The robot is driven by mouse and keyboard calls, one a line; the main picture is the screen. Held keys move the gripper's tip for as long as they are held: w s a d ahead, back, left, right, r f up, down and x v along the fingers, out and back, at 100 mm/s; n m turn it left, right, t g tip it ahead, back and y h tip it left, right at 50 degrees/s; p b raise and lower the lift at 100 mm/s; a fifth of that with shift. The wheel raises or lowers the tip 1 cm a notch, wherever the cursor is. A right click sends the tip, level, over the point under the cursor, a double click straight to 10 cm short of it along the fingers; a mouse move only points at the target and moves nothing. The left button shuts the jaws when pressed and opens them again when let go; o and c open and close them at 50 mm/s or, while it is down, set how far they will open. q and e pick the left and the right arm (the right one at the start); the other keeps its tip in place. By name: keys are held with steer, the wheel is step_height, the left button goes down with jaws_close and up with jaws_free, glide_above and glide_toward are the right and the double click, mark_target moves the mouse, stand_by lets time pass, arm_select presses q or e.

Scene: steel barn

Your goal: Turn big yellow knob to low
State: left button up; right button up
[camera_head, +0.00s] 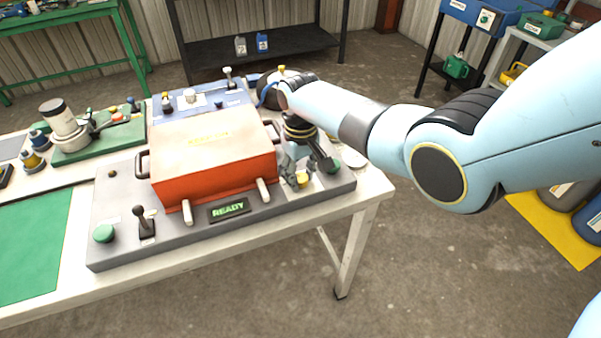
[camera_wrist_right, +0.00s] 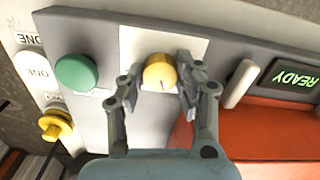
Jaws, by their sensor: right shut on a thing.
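The big yellow knob (camera_wrist_right: 160,70) sits on a light plate on the grey panel, in the upper middle of the right wrist view. My right gripper (camera_wrist_right: 158,84) is shut on it, one finger on each side. A dark mark on the knob's face points toward the bottom of that view. No low label can be read around it. In the head view the knob (camera_head: 304,180) shows at the panel's front right, partly covered by my right gripper (camera_head: 297,168). My left gripper is in neither view.
A green button (camera_wrist_right: 77,72) is beside the knob, with another yellow knob (camera_wrist_right: 55,125) beyond it. The table's front edge is close.

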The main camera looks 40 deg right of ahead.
mark_target(300, 177)
steer(key=o, duration=1.1)
steer(key=shift+o, duration=0.2)
steer(key=shift+r, duration=0.25)
step_height(300, 177, up, 12)
steer(key=shift+f, duration=0.2)
